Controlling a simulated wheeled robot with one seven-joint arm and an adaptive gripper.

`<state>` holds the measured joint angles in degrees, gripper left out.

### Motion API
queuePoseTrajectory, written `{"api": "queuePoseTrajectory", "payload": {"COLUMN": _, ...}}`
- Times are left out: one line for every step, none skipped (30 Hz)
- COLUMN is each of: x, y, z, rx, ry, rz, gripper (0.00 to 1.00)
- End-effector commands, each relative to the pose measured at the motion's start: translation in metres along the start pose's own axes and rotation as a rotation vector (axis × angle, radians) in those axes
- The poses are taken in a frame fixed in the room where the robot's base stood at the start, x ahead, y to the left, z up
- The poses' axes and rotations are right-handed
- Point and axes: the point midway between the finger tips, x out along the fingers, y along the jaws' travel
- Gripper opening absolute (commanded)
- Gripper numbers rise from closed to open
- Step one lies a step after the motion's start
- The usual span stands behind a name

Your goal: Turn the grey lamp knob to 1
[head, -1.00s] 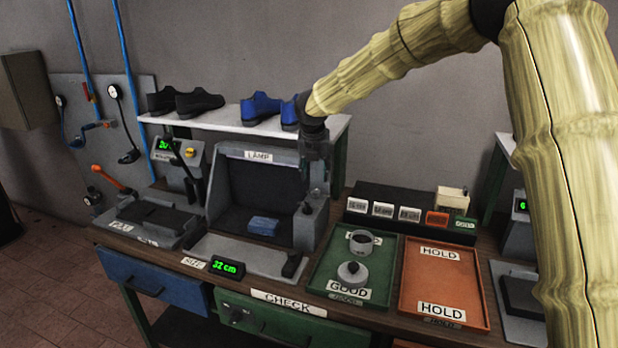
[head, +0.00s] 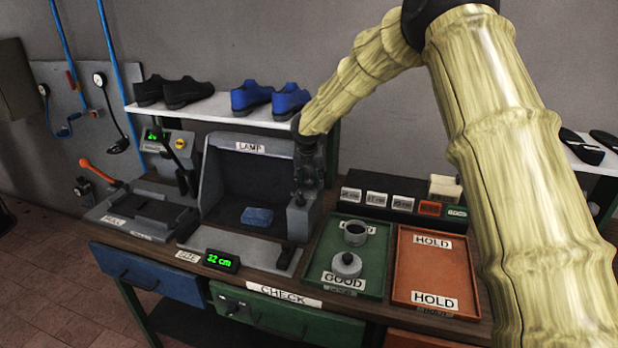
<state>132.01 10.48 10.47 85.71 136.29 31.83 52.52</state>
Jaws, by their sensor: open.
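The grey lamp box marked LAMP (head: 250,147) stands open at the front on the bench, with a folded blue cloth (head: 257,217) inside on its dark floor. A grey block (head: 300,222) is at the box's right front side. The small grey knob (head: 299,200) sits on its top, partly covered by my gripper. My gripper (head: 303,190) is open and points down right over the knob. I cannot tell whether the fingers touch it, and the 1 mark cannot be read.
A green GOOD tray (head: 322,272) holding a pot and lid and an orange HOLD tray (head: 433,270) lie to the right. A size display (head: 222,261) sits in front. Shoes stand on the white shelf (head: 205,110) behind. A press (head: 140,213) is at left.

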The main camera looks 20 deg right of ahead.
Motion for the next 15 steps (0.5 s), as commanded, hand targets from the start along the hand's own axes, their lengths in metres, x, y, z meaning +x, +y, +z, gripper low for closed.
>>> {"api": "queuePoseTrajectory", "payload": {"x": 0.001, "y": 0.000, "z": -0.001, "rx": -0.001, "ry": 0.000, "rz": -0.001, "gripper": 0.44}}
{"api": "queuePoseTrajectory", "payload": {"x": 0.002, "y": 0.000, "z": -0.001, "rx": -0.002, "ry": -0.001, "rz": -0.001, "gripper": 0.44}}
{"api": "queuePoseTrajectory", "payload": {"x": 0.004, "y": 0.001, "z": 0.000, "rx": -0.002, "ry": 0.000, "rz": -0.001, "gripper": 0.44}}
{"api": "queuePoseTrajectory", "payload": {"x": 0.005, "y": 0.002, "z": 0.000, "rx": -0.003, "ry": 0.001, "rz": -0.001, "gripper": 0.44}}
{"api": "queuePoseTrajectory", "payload": {"x": 0.007, "y": 0.002, "z": 0.001, "rx": -0.003, "ry": 0.001, "rz": -0.001, "gripper": 0.44}}
{"api": "queuePoseTrajectory", "payload": {"x": 0.009, "y": 0.003, "z": 0.002, "rx": -0.004, "ry": 0.002, "rz": -0.001, "gripper": 0.44}}
{"api": "queuePoseTrajectory", "payload": {"x": 0.010, "y": 0.004, "z": 0.002, "rx": -0.004, "ry": 0.003, "rz": -0.001, "gripper": 0.44}}
{"api": "queuePoseTrajectory", "payload": {"x": 0.011, "y": 0.004, "z": 0.002, "rx": -0.004, "ry": 0.004, "rz": -0.001, "gripper": 0.44}}
{"api": "queuePoseTrajectory", "payload": {"x": 0.012, "y": 0.004, "z": 0.002, "rx": -0.005, "ry": 0.005, "rz": -0.002, "gripper": 0.44}}
{"api": "queuePoseTrajectory", "payload": {"x": 0.013, "y": 0.004, "z": 0.002, "rx": -0.004, "ry": 0.006, "rz": -0.002, "gripper": 0.44}}
{"api": "queuePoseTrajectory", "payload": {"x": 0.013, "y": 0.004, "z": 0.002, "rx": -0.004, "ry": 0.006, "rz": -0.002, "gripper": 0.44}}
{"api": "queuePoseTrajectory", "payload": {"x": 0.013, "y": 0.003, "z": 0.002, "rx": -0.003, "ry": 0.006, "rz": -0.002, "gripper": 0.44}}
{"api": "queuePoseTrajectory", "payload": {"x": 0.013, "y": 0.003, "z": 0.003, "rx": -0.003, "ry": 0.006, "rz": -0.002, "gripper": 0.39}}
{"api": "queuePoseTrajectory", "payload": {"x": 0.013, "y": 0.003, "z": 0.003, "rx": -0.002, "ry": 0.006, "rz": -0.002, "gripper": 0.33}}
{"api": "queuePoseTrajectory", "payload": {"x": 0.013, "y": 0.002, "z": 0.003, "rx": -0.002, "ry": 0.006, "rz": -0.002, "gripper": 0.26}}
